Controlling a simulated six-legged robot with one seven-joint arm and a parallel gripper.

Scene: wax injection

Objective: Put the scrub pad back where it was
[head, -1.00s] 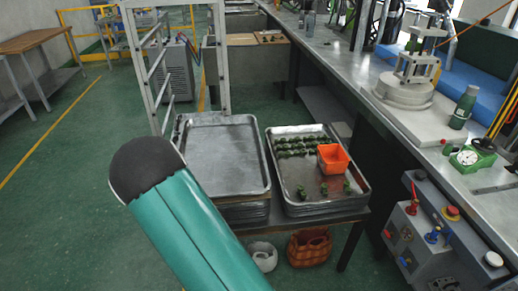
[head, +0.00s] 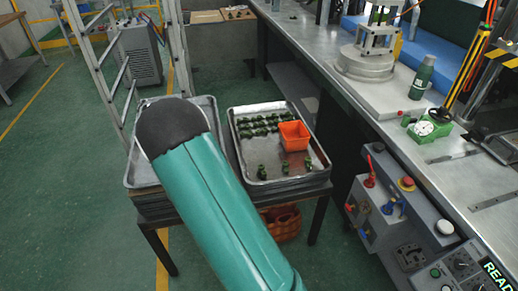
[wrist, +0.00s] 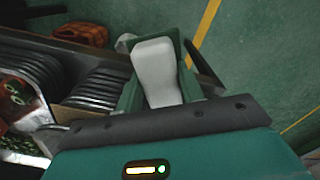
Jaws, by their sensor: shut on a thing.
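In the wrist view my gripper (wrist: 160,88) is shut on a pale grey-white block with rounded corners, which looks like the scrub pad (wrist: 156,70). The pad sticks out beyond the green fingers, over the green floor near the stacked trays. In the head view my teal arm hides the gripper and the pad. The place where the pad was cannot be told from these frames.
A tray (head: 246,177) with several small green pieces and an orange bin (head: 294,137) stands on a low table. Another tray (head: 131,176) is partly behind my arm. A reddish basket (head: 287,226) sits below. A workbench (head: 472,172) runs along the right.

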